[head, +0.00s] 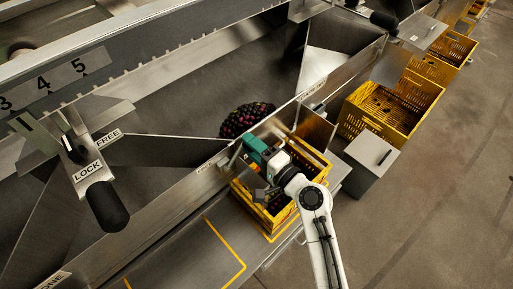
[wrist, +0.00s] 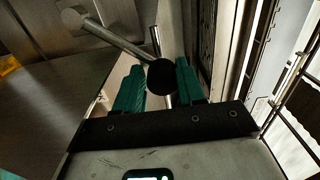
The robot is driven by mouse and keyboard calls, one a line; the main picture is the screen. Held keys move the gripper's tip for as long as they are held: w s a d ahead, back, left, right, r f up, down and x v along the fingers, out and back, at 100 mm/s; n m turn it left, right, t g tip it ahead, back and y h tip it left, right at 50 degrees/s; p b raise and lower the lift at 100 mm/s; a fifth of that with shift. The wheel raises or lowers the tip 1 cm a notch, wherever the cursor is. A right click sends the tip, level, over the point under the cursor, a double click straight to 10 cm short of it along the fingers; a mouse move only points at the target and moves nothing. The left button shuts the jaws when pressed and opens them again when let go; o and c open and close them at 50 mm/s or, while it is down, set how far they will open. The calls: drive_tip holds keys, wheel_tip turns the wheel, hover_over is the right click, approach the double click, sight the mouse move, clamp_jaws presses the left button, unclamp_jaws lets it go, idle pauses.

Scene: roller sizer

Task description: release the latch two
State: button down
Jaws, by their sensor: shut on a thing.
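In the wrist view, a black round knob (wrist: 160,76) on the end of a metal rod (wrist: 118,40) sits between the green fingers of my gripper (wrist: 157,84). My gripper is shut on this knob. In the head view, my gripper (head: 255,150) is at the outer wall of the middle chute, beside a small label plate (head: 213,161) too small to read surely. The gripper hides the latch there, so its lock or free position cannot be told. A pile of dark red fruit (head: 246,119) lies in the chute behind the wall.
Another latch lever with a black handle (head: 106,206) and a LOCK/FREE plate (head: 91,158) stands at the left. A yellow crate (head: 316,163) sits below my gripper. A grey box (head: 368,166) and another yellow crate (head: 360,123) stand to the right. Open floor lies at lower right.

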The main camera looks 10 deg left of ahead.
drive_tip(key=r+n, duration=0.1)
drive_tip(key=s+a+n, duration=0.1)
drive_tip(key=shift+s+a+r+n+b, duration=0.15)
drive_tip(key=shift+s+r+n+b, duration=0.15)
drive_tip(key=shift+r+n+b, duration=0.1)
drive_tip(key=shift+s+a+r+n+b, duration=0.2)
drive_tip(key=shift+s+a+n+b, duration=0.3)
drive_tip(key=shift+n, duration=0.55)
drive_tip(key=shift+s+a+r+n+b, duration=0.15)
drive_tip(key=shift+s+a+n, duration=0.4)
drive_tip(key=shift+s+n, duration=0.4)
drive_tip(key=shift+s+a+r+n+b, duration=0.2)
drive_tip(key=shift+s+a+n+b, duration=0.25)
drive_tip(key=shift+n, duration=0.65)
drive_tip(key=shift+s+a, duration=0.2)
drive_tip(key=shift+s, duration=0.05)
drive_tip(key=c, duration=0.8)
unclamp_jaws()
drive_tip(key=shift+s+f, duration=0.1)
drive_tip(key=shift+f, duration=0.05)
drive_tip(key=shift+d+f, duration=0.1)
